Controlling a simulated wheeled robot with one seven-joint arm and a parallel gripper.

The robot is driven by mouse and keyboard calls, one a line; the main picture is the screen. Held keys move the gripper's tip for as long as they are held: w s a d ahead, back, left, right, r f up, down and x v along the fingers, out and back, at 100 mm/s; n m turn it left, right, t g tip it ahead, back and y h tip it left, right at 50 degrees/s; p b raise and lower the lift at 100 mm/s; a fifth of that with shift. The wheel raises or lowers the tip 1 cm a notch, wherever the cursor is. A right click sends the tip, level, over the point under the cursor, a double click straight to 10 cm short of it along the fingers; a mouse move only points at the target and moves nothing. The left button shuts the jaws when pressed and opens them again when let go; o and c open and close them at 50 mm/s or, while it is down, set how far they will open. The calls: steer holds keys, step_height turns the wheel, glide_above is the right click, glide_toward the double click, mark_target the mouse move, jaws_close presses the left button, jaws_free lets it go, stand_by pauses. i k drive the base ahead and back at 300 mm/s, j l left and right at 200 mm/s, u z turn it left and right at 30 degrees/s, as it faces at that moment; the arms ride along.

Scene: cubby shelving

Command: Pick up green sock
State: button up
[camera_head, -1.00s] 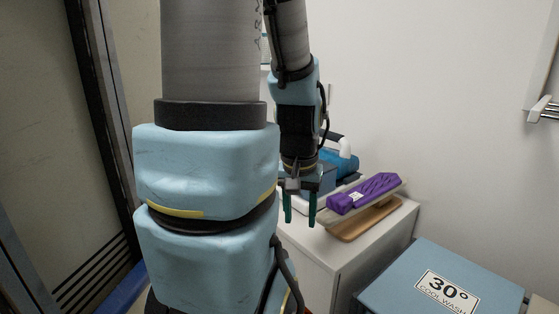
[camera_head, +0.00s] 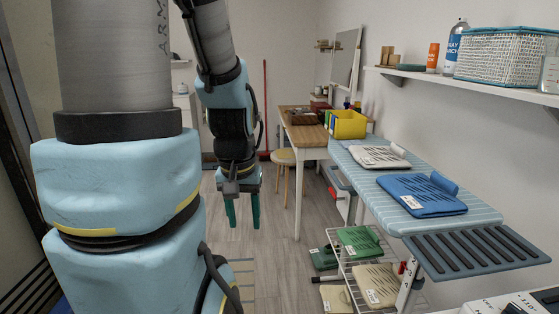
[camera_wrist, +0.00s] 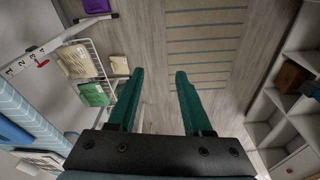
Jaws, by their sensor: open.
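A folded green cloth item (camera_head: 359,241) lies on the white wire rack (camera_head: 345,277) under the ironing board. It also shows in the wrist view (camera_wrist: 93,95). A darker green folded item (camera_head: 324,258) lies just left of it, low by the floor. I cannot tell which of these is the sock. My gripper (camera_head: 243,210) hangs over the floor, left of the rack, and is open and empty with its teal fingers pointing down. In the wrist view only bare floor shows between its fingertips (camera_wrist: 160,72).
Beige folded items (camera_head: 378,284) lie on and beside the rack. The ironing board (camera_head: 460,209) overhangs it, with blue (camera_head: 421,194) and white folded cloths on top. A stool (camera_head: 283,157), a wooden table and a yellow bin (camera_head: 346,124) stand behind.

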mark_target(327, 113)
steer(key=i+j, duration=0.1)
steer(key=i, duration=0.65)
steer(key=i+j, duration=0.1)
steer(key=i, duration=0.7)
